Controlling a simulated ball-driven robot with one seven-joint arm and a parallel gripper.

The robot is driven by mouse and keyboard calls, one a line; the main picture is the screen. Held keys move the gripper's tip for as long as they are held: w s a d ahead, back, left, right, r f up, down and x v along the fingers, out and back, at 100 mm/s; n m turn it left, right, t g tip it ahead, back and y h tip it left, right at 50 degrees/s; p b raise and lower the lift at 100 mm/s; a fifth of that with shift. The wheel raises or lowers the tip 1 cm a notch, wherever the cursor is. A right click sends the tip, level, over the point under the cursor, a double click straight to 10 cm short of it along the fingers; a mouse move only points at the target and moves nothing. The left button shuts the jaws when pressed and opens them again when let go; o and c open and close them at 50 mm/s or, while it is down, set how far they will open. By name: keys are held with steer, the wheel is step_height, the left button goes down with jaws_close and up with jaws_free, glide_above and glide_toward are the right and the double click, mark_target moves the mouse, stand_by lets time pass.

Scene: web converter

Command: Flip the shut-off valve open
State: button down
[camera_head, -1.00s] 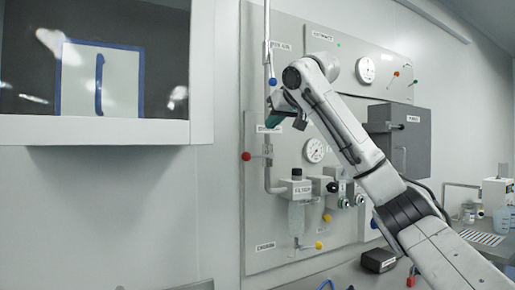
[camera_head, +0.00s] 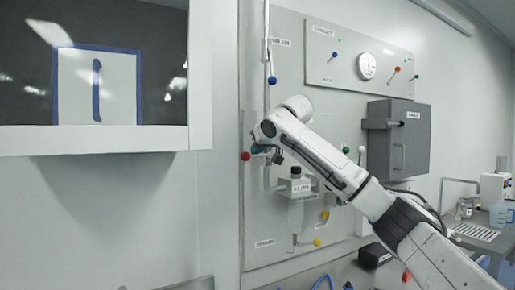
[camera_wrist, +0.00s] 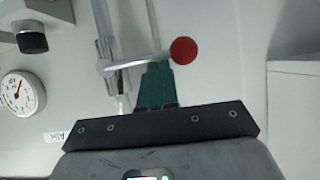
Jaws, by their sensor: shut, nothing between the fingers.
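A valve lever with a red ball knob (camera_head: 246,156) sticks out to the left of the vertical pipe on the grey panel. In the wrist view the red knob (camera_wrist: 184,50) is at the end of a short metal lever (camera_wrist: 135,62) that crosses the pipe (camera_wrist: 105,45). My gripper (camera_wrist: 157,68) is shut and empty; its green fingertips are right at the lever, beside the knob. Whether they touch it I cannot tell. In the head view my gripper (camera_head: 260,150) is just right of the knob, and my wrist hides the valve body.
A blue-knobbed lever (camera_head: 272,80) is higher on the same pipe. A clear filter bowl (camera_head: 296,215) hangs below my arm. A gauge (camera_wrist: 20,93) and a black knob (camera_wrist: 32,40) show left in the wrist view. A grey box (camera_head: 408,150) is at right.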

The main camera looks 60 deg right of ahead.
steer(key=shift+w+a+f+n+h, duration=0.1)
steer(key=shift+a+f+n+h, duration=0.15)
steer(key=shift+f+n, duration=0.2)
stand_by(0.4)
steer(key=s+d+f+n+g+h+b, duration=0.1)
steer(key=s+d+f+n+h+b, duration=0.1)
steer(key=d+f+n+h+b, duration=0.2)
steer(key=shift+s+f+n+g+h+b, duration=0.3)
steer(key=shift+f+n+h+b, duration=1.2)
steer(key=shift+f+n+h, duration=1.75)
steer(key=shift+d+r+n+y, duration=0.15)
steer(key=shift+r+n+y, duration=0.55)
steer(key=shift+y, duration=0.1)
steer(key=shift+w, duration=0.1)
